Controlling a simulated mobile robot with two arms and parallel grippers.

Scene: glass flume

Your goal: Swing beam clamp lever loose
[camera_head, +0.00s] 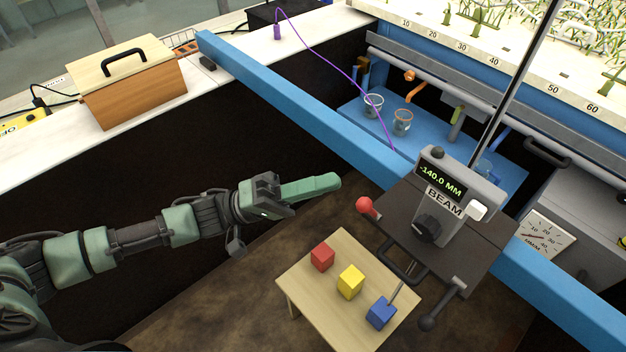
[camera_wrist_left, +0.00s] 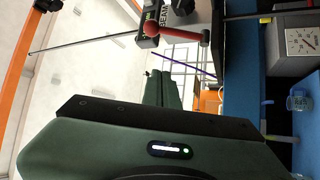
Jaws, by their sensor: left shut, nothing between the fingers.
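The beam carriage (camera_head: 478,225) is a dark plate on the blue beam (camera_head: 300,115), with a grey "BEAM" box (camera_head: 462,180) reading -140.0 MM. A lever with a red ball knob (camera_head: 364,205) sticks out at the carriage's left side. In the left wrist view the red lever (camera_wrist_left: 180,34) shows beyond my fingers. A second lever with a black knob (camera_head: 428,322) is at the carriage's front. My left gripper (camera_head: 328,182) is shut and empty, pointing right, a short gap up and left of the red knob. It also shows in the left wrist view (camera_wrist_left: 162,88).
A small wooden table (camera_head: 315,292) below the carriage bears a red cube (camera_head: 322,257), a yellow cube (camera_head: 350,281) and a blue cube (camera_head: 381,313). A wooden box (camera_head: 130,85) stands on the white ledge at the left.

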